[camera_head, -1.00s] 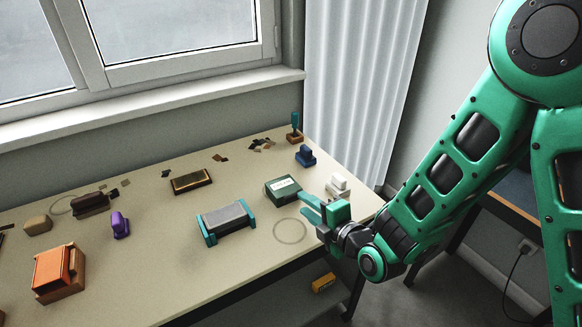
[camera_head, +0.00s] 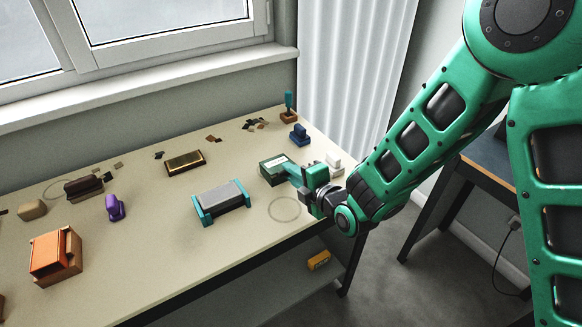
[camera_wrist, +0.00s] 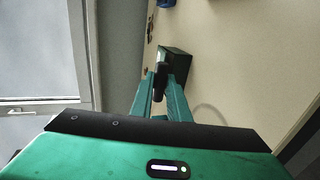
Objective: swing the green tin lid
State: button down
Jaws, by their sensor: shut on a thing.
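The green tin (camera_head: 270,177) stands on the table towards its right end, with a pale label on its lid (camera_head: 274,162). The lid looks closed in the head view. My gripper (camera_head: 291,170) reaches it from the right and is shut at the lid's near right edge. In the wrist view my gripper (camera_wrist: 160,92) has its fingers close around a small dark part at the tin's edge. The tin (camera_wrist: 180,62) shows just beyond the fingertips. The fingers hide part of the lid's edge.
A teal-ended roller block (camera_head: 222,202) stands to the left of the tin. A white stamp (camera_head: 334,164) is close behind my gripper, and a blue stamp (camera_head: 299,135) is farther back. The table around the drawn ring (camera_head: 284,220) is clear.

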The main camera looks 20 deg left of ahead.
jog(key=shift+w+a+r, duration=0.1)
jog(key=shift+r, duration=0.45)
jog(key=shift+w+a+r, duration=0.2)
jog(key=shift+a+r, duration=0.05)
jog(key=shift+r, duration=0.35)
jog(key=shift+w+a+r, duration=0.2)
jog(key=shift+r, duration=0.4)
jog(key=c, duration=2.5)
grip_release()
jog(key=shift+w+a+r, duration=0.5)
jog(key=shift+a+r, duration=0.2)
jog(key=shift+r, duration=0.2)
jog(key=shift+o, duration=0.2)
jog(key=shift+r, duration=0.1)
jog(key=o, duration=1.1)
jog(key=shift+w+a, duration=0.1)
jog(key=shift+c, duration=0.2)
